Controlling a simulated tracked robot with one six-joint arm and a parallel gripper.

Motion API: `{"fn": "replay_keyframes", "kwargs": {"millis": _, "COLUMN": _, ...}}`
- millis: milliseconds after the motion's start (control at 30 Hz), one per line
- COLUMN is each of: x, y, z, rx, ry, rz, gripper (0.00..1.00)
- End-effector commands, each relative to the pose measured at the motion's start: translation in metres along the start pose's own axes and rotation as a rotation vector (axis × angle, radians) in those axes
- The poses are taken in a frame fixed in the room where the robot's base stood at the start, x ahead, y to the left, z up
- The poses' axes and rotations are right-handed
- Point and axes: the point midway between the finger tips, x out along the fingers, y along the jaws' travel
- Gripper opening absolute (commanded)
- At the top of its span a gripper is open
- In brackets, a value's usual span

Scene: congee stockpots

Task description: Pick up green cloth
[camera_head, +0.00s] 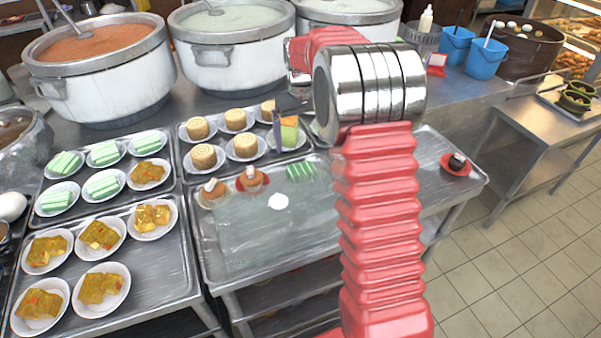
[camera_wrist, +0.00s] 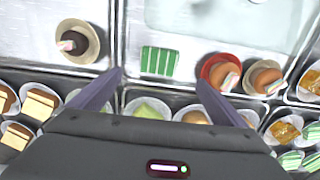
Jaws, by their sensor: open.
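A small green cloth with pale stripes (camera_wrist: 159,61) lies flat on the metal tray in the wrist view. It also shows in the head view (camera_head: 300,171), at the back of the tray, left of my red arm. My gripper (camera_wrist: 160,79) is open and empty. Its two dark fingers are spread, one to each side of the cloth in the picture, with the tips a little short of it. In the head view my gripper is partly hidden behind my arm and the steel joint.
Two brown cakes on saucers (camera_wrist: 221,72) (camera_wrist: 263,77) sit right of the cloth; a dark roll on a plate (camera_wrist: 75,42) sits left. Plated rolls (camera_head: 203,157) and green striped cakes (camera_head: 107,152) crowd neighbouring trays. Large stockpots (camera_head: 103,70) stand behind. The tray's front (camera_head: 270,235) is mostly clear.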

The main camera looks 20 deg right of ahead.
Motion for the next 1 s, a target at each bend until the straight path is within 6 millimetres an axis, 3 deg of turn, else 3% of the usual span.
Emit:
{"fn": "replay_keyframes", "kwargs": {"millis": 400, "x": 0.059, "y": 0.000, "z": 0.000, "rx": 0.000, "ry": -0.001, "rz": 0.000, "gripper": 0.96}}
{"fn": "replay_keyframes", "kwargs": {"millis": 833, "x": 0.064, "y": 0.001, "z": 0.000, "rx": 0.000, "ry": -0.001, "rz": 0.000, "gripper": 0.96}}
{"fn": "replay_keyframes", "kwargs": {"millis": 1000, "x": 0.080, "y": 0.002, "z": 0.001, "rx": 0.001, "ry": -0.003, "rz": -0.001, "gripper": 0.96}}
